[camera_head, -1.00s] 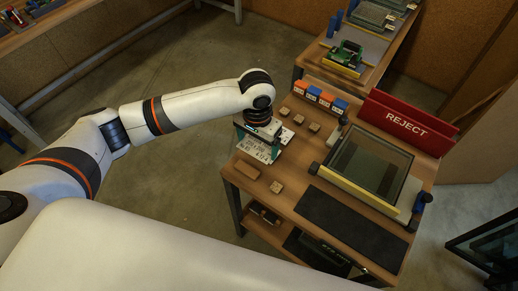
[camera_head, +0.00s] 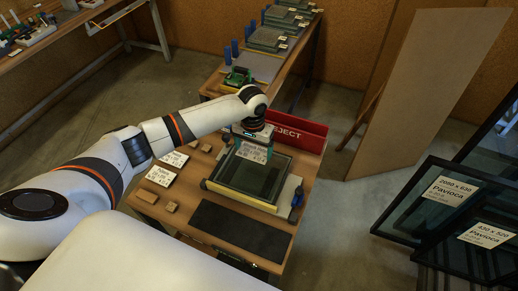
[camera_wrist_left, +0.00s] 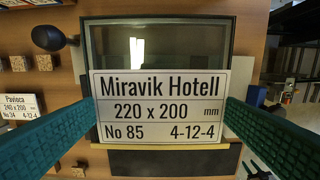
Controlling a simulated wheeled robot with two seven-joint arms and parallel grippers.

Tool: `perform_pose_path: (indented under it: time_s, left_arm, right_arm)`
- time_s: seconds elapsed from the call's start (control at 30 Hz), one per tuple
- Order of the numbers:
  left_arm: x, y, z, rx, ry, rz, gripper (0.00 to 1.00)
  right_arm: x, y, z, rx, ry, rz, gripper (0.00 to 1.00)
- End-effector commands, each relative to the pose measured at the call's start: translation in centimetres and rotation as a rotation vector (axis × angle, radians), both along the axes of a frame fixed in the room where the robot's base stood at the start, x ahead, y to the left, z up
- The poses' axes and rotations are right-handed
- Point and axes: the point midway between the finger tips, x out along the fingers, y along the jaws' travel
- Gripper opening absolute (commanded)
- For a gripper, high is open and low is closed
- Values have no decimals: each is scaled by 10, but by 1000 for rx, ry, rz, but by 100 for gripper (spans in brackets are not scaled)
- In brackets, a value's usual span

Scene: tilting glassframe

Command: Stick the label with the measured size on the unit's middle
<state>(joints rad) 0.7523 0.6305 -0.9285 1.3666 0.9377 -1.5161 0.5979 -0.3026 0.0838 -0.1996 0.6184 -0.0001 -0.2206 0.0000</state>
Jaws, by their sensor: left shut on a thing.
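My left gripper (camera_head: 254,136) is shut on a white label (camera_head: 253,152) by its side edges. In the left wrist view the label (camera_wrist_left: 158,107) reads "Miravik Hotell, 220 x 200 mm, No 85, 4-12-4", between the two green fingers. The unit, a dark glass pane (camera_head: 250,178), lies flat in a yellow-edged frame on the bench. The label is over the far part of the unit in the head view. It hides part of the pane (camera_wrist_left: 195,40) in the wrist view. I cannot tell any gap between label and glass. My right gripper is out of view.
Two other labels (camera_head: 160,176) (camera_head: 174,158) lie on the bench's left; one reads "Pavioca 240 x 200" (camera_wrist_left: 20,107). A red REJECT bin (camera_head: 300,133) stands behind the unit, a dark mat (camera_head: 240,230) in front. Small wooden blocks (camera_head: 147,196) lie left. Framed glass leans at right.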

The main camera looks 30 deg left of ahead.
Motion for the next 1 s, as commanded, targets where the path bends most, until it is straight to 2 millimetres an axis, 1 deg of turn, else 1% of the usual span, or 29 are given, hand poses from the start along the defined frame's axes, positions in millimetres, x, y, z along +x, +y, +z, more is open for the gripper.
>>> perform_pose_path:
  time_s: [0.23,0.37,0.47,0.5,0.53,0.7,1.0]
  left_arm:
    - [0,0,0,0,0,0,68]
    - [0,-1,2,-1,1,-1,68]
    - [0,-1,4,-1,1,-1,68]
    - [0,-1,-6,-1,0,-1,68]
    - [0,-1,-10,-1,0,0,68]
    - [-1,-1,-27,-1,2,0,68]
    - [0,-1,-57,0,1,0,68]
  right_arm:
    - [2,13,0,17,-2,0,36]
    - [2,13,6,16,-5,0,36]
    - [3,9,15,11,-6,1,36]
    - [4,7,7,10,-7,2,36]
    - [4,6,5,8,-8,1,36]
    - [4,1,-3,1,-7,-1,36]
    - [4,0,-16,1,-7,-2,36]
